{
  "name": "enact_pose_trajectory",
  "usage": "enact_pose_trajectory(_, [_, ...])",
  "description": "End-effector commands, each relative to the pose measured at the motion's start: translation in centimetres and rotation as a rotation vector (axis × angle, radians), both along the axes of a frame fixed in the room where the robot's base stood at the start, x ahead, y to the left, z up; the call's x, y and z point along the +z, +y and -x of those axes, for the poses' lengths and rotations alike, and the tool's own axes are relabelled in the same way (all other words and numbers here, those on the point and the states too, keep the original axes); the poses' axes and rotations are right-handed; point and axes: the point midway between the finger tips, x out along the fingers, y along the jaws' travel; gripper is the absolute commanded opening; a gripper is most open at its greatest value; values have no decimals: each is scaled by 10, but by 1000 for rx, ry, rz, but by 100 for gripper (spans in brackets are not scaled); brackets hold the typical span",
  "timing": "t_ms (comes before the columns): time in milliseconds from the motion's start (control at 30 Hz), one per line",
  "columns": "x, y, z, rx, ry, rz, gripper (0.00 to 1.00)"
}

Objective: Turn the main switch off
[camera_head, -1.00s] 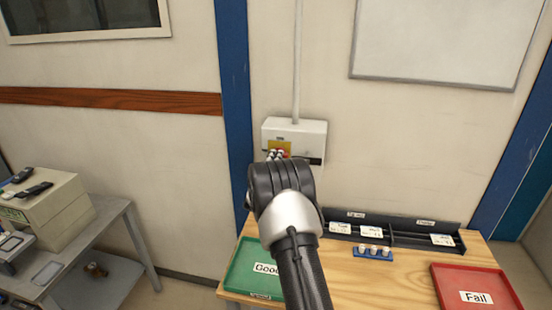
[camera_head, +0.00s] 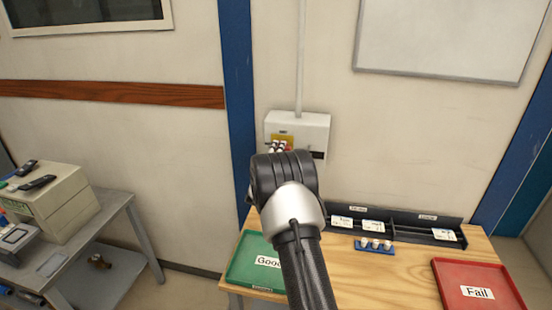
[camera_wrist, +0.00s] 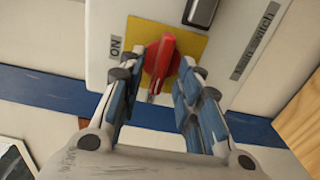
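The main switch is a red knob (camera_wrist: 160,62) on a yellow plate (camera_wrist: 192,45), on a white wall box (camera_head: 308,122). In the wrist view the knob is upright in the picture, with an "ON" label to its left and a "Main switch" label to its right. My gripper (camera_wrist: 160,72) is open, with one finger on each side of the knob. A small gap shows on both sides; I cannot tell whether either finger touches it. In the head view my wrist hides the lower part of the box, and the fingertips (camera_head: 279,147) show small in front of the yellow plate.
A wooden table stands below the box, with a green "Good" tray (camera_head: 248,268), a red "Fail" tray (camera_head: 462,272), a black rack (camera_head: 408,226) and a blue holder (camera_head: 374,248) with white pieces. A grey cart (camera_head: 100,228) stands at left. A conduit (camera_head: 299,60) rises above the box.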

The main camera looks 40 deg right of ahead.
Motion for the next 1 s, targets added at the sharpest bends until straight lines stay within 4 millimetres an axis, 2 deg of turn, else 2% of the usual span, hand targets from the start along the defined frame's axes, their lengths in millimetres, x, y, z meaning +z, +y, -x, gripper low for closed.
enact_pose_trajectory(167, [0, 20, 16, 2, 3, -2, 32])
enact_pose_trajectory(400, [0, 59, 48, 4, 3, 0, 32])
enact_pose_trajectory(600, [0, 81, 68, 2, 1, 0, 32])
enact_pose_trajectory(1000, [0, 88, 75, 1, 0, 0, 32])
